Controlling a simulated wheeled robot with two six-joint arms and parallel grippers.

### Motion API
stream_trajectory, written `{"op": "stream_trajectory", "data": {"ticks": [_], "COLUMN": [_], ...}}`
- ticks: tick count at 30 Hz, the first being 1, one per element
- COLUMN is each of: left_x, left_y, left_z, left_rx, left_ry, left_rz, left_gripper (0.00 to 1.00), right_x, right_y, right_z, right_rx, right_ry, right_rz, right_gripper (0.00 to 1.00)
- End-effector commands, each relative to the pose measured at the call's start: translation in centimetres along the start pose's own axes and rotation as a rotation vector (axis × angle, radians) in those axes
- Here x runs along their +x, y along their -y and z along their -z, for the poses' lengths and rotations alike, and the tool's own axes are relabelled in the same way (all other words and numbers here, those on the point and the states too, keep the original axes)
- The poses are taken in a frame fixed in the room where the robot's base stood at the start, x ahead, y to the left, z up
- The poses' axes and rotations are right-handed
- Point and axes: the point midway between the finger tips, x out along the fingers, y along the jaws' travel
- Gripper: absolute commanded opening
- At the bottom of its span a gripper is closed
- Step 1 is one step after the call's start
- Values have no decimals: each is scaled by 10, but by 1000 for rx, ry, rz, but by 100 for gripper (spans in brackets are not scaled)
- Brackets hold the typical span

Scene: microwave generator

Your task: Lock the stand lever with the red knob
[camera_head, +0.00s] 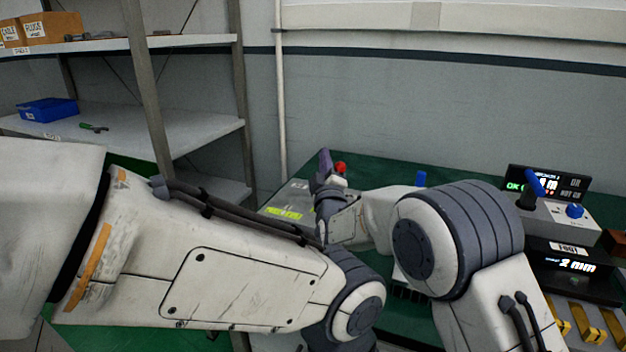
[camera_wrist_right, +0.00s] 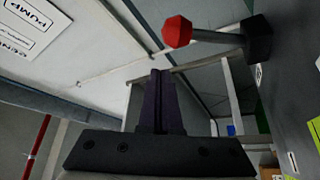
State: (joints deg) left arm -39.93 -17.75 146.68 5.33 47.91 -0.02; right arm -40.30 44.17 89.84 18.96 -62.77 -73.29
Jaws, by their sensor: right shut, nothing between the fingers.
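The stand lever's red knob (camera_head: 340,167) shows at the back of the green table in the head view, just right of my right gripper's fingers. In the right wrist view the red knob (camera_wrist_right: 177,32) sits on the end of a grey metal rod (camera_wrist_right: 218,37) that runs to a dark block (camera_wrist_right: 257,40). My right gripper (camera_head: 325,157) is shut and empty. Its fingers (camera_wrist_right: 159,75) appear beside the knob with a gap in the wrist picture; I see no contact. My left arm crosses the head view, but its gripper is out of view.
At the right stand a control box with a blue knob (camera_head: 575,211), a lit display (camera_head: 548,184) and a "2 mm" screen (camera_head: 577,265). Another blue knob (camera_head: 421,178) is behind my right arm. Shelving (camera_head: 200,130) stands at the left. My arms hide much of the table.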

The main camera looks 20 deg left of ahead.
Motion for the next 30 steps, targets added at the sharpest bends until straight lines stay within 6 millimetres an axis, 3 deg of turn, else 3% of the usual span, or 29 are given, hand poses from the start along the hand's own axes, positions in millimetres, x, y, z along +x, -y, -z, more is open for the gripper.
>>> {"op": "stream_trajectory", "data": {"ticks": [1, 9, 15, 30], "left_x": [-8, 6, 9, 8], "left_y": [-1, 0, 1, 1], "left_z": [0, 0, 0, 0], "left_rx": [0, 0, 0, 0], "left_ry": [0, 0, 0, 0], "left_rz": [0, 0, 0, 0], "left_gripper": [0, 0, 0, 0], "right_x": [2, -60, -88, -98], "right_y": [-6, 4, 6, 6], "right_z": [9, 3, 4, 4], "right_rx": [0, -2, -2, -2], "right_ry": [1, 4, 3, 3], "right_rz": [0, 2, -1, -2], "right_gripper": [0, 0, 0, 0]}}
